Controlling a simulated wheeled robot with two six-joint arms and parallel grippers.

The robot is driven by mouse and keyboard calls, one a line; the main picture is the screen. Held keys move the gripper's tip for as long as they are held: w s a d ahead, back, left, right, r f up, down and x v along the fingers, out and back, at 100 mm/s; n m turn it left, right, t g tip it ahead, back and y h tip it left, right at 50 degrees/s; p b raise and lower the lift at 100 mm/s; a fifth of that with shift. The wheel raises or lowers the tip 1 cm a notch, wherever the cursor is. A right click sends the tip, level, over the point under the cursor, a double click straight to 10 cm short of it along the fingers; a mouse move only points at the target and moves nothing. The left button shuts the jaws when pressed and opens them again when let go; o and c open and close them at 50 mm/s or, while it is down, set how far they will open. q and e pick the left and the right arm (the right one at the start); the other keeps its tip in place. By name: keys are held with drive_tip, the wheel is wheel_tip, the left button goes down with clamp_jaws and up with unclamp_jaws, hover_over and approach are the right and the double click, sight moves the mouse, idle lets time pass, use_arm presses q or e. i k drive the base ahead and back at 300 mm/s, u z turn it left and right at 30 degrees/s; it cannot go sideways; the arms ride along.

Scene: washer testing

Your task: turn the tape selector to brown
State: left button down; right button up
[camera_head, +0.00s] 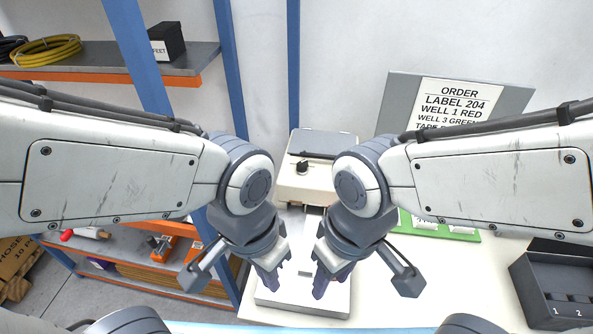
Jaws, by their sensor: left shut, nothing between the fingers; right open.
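A beige machine (325,188) with a grey top stands at the back of the white table, between my arms. A small black knob (302,167) sits on its front; it may be the tape selector, but its markings are too small to read. My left gripper (270,282) is shut and empty, in front of the machine and apart from the knob. My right gripper (328,280) is open, just right of the left one. Both are over a pale flat plate (285,299). My arms hide parts of the machine's sides.
A grey board with an order sheet (458,107) stands at the back right; its lower lines are partly hidden by my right arm. A green-and-white rack (428,228) lies behind that arm. A dark numbered box (560,290) sits at the right. Shelving with blue posts (228,65) stands left.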

sight(302, 166)
drive_tip(key=k, duration=0.5)
drive_tip(key=u, duration=0.8)
drive_tip(key=i, duration=0.9)
drive_tip(key=z, duration=0.55)
